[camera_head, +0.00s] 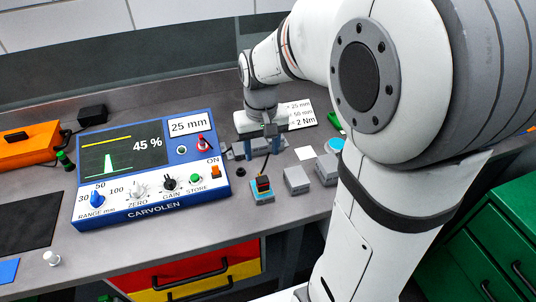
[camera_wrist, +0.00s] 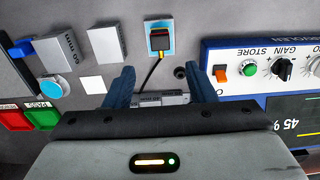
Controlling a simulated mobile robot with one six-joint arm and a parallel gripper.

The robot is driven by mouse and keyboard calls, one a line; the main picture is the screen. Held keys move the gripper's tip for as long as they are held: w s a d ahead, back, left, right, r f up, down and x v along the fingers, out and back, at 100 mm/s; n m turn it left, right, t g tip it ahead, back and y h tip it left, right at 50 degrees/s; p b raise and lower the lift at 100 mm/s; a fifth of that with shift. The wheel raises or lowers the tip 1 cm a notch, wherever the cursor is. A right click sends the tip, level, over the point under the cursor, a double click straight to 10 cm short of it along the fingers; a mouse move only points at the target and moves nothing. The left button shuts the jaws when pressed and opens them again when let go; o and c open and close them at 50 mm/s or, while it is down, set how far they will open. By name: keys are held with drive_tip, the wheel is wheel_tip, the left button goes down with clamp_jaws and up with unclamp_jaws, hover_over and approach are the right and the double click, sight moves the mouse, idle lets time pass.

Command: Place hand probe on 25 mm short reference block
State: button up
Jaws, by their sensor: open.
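The hand probe (camera_head: 263,184) is a small black piece with red and yellow bands, standing on a light blue pad near the table's front. It also shows in the wrist view (camera_wrist: 158,40), its black cable running back between my fingers. I cannot read a 25 mm mark on either. My gripper (camera_head: 256,150) is open and empty behind the probe; both blue fingers show in the wrist view (camera_wrist: 161,78).
The blue instrument (camera_head: 150,170) stands left, its screen reading 45 %, with a 25 mm card (camera_head: 188,125). A small metal piece (camera_wrist: 162,99) lies between my fingers in the wrist view. A white square (camera_head: 305,153) and blue disc (camera_head: 336,144) are beyond the blocks.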

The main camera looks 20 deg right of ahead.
drive_tip(key=s+r+t, duration=0.3)
drive_tip(key=s, duration=1)
drive_tip(key=shift+s+d+r, duration=0.15)
drive_tip(key=shift+s+r, duration=0.1)
idle(0.5)
